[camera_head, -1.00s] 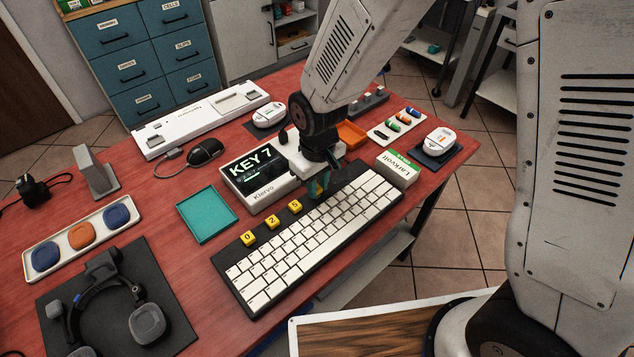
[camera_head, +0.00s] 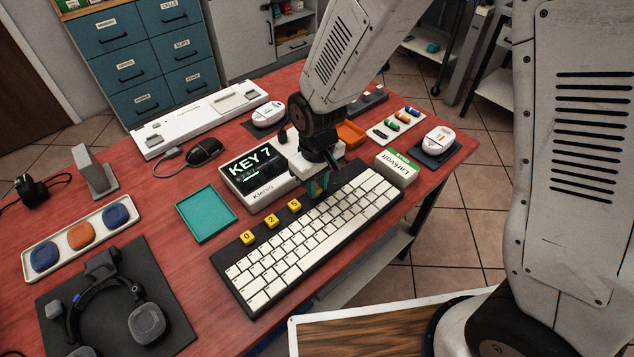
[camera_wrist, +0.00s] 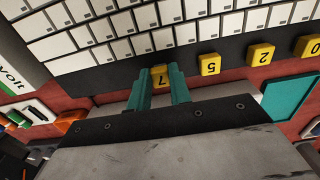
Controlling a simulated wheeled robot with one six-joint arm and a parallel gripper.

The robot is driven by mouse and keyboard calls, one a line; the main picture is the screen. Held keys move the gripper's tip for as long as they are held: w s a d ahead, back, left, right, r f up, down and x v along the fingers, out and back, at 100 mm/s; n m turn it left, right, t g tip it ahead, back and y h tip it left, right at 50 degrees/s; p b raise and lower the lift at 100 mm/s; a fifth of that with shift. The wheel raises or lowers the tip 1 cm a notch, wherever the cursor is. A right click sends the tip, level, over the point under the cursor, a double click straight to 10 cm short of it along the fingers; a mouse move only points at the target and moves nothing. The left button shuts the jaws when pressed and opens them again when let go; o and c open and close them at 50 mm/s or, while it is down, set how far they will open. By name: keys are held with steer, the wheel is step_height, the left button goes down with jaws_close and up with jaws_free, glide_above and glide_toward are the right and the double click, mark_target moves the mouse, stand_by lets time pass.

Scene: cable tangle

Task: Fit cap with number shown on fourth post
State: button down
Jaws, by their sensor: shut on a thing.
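A display unit (camera_head: 262,170) on the desk reads KEY 7. The black keyboard (camera_head: 312,235) with white keys has yellow caps 0 (camera_head: 247,237), 2 (camera_head: 271,221) and 5 (camera_head: 294,205) in a row along its back edge. My gripper (camera_head: 318,188) is over that back edge, right of the 5 cap. In the wrist view its teal fingers (camera_wrist: 160,85) are shut on a yellow cap marked 7 (camera_wrist: 160,72), in line with the 5 cap (camera_wrist: 209,64). The underside of the held cap and the post are hidden, so I cannot tell whether it is seated.
A teal tray (camera_head: 207,214) lies left of the display. A green-and-white box (camera_head: 397,168) stands at the keyboard's right end. An orange tray (camera_head: 350,134) is behind my gripper. A headset (camera_head: 110,300) lies at the front left.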

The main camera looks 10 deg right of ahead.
steer(key=shift+f, duration=0.45)
stand_by(0.3)
steer(key=c, duration=1.2)
jaws_free()
steer(key=shift+r, duration=2.5)
